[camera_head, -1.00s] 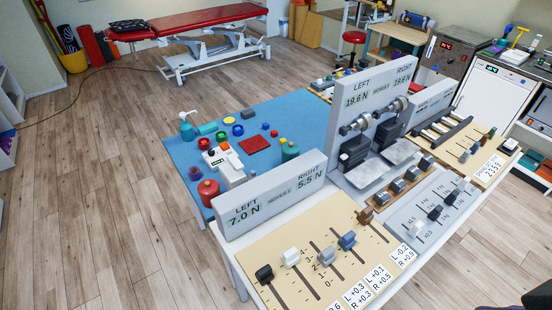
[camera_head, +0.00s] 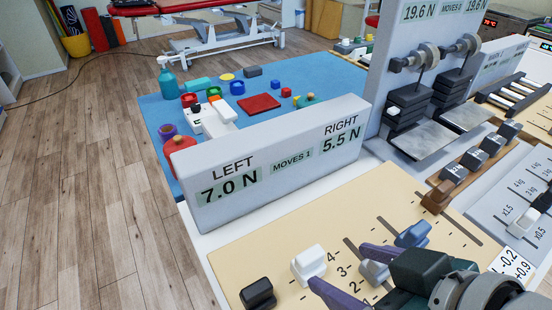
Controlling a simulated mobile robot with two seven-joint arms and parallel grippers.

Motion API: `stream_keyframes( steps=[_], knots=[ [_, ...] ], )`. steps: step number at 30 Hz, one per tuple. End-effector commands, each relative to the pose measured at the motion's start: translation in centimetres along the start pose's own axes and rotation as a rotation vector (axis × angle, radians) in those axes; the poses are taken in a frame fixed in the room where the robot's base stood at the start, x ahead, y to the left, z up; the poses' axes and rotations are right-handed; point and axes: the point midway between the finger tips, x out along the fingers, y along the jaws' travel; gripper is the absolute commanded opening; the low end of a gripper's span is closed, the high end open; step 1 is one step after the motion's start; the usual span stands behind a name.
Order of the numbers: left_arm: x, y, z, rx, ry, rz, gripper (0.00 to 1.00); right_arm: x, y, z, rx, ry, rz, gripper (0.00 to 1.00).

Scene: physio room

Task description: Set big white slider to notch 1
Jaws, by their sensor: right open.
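The big white slider knob (camera_head: 309,264) stands on the beige slider panel (camera_head: 262,237), between a black knob (camera_head: 258,294) and a grey knob (camera_head: 374,272). My left gripper is out of view.
A blue knob (camera_head: 413,234) stands close behind the gripper. The grey display board (camera_head: 275,165) behind the panel reads left 7.0 N, right 5.5 N, moves 1. A panel with a small white knob (camera_head: 523,220) is at right. Wooden floor (camera_head: 80,200) is clear at left.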

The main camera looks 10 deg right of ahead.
Motion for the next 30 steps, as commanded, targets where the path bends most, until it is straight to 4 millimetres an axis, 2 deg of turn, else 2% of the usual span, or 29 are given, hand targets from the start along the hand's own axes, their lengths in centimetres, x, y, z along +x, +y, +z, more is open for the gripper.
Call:
stream_keyframes(
  steps=[5, 12, 18, 30],
  knots=[
    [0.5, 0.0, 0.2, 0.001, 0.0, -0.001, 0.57, 2.0, 0.0, 0.1, 0.002, 0.003, 0.0, 0.85],
    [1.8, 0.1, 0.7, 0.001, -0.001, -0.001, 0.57, 6.6, 0.0, 0.1, 0.001, 0.002, 0.001, 0.85],
    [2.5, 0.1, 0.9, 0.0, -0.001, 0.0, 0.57, 9.2, 0.1, 0.1, 0.001, 0.001, 0.002, 0.85],
    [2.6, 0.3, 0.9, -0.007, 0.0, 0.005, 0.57, 9.8, 0.0, 0.0, 0.0, 0.001, 0.001, 0.85]
  ],
)
